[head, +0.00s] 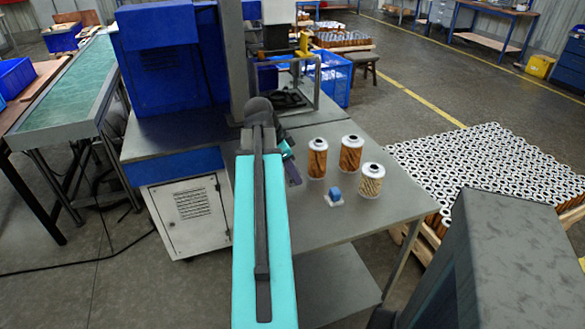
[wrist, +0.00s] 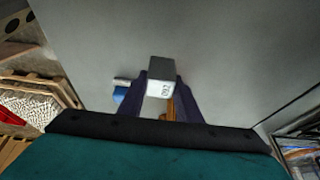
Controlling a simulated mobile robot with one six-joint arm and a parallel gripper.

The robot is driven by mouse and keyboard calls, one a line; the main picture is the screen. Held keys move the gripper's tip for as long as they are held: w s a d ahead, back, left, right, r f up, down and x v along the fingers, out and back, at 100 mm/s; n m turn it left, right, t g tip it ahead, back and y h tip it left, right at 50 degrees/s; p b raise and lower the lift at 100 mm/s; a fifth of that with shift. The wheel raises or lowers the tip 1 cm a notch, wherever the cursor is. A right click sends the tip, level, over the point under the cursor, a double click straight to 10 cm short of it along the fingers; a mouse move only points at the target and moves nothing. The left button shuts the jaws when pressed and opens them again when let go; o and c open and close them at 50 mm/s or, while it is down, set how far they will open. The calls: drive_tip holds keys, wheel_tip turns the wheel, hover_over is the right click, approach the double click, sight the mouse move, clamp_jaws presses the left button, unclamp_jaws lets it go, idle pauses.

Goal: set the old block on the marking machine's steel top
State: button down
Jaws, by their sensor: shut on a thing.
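In the wrist view my gripper (wrist: 161,82) is shut on a small block (wrist: 160,67) with a grey side and a white face bearing dark lettering, which I take to be the old block. The grey steel top (wrist: 230,55) fills the view behind it; whether the block touches it I cannot tell. In the head view my gripper (head: 291,170) is over the marking machine's steel top (head: 310,220), mostly behind my arm, and the held block is hidden. The blue marking machine (head: 160,65) stands at the back left.
A pallet of many cartridges (head: 490,165) is to the right. The front part of the top is clear.

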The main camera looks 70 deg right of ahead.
drive_tip(key=shift+s+a+r, duration=0.1)
drive_tip(key=shift+s+a, duration=0.2)
drive_tip(key=shift+a, duration=0.4)
drive_tip(key=shift+s+a+r, duration=0.1)
drive_tip(key=shift+s+a, duration=0.2)
drive_tip(key=shift+a, duration=0.4)
drive_tip(key=shift+s+a, duration=0.3)
drive_tip(key=shift+a, duration=0.4)
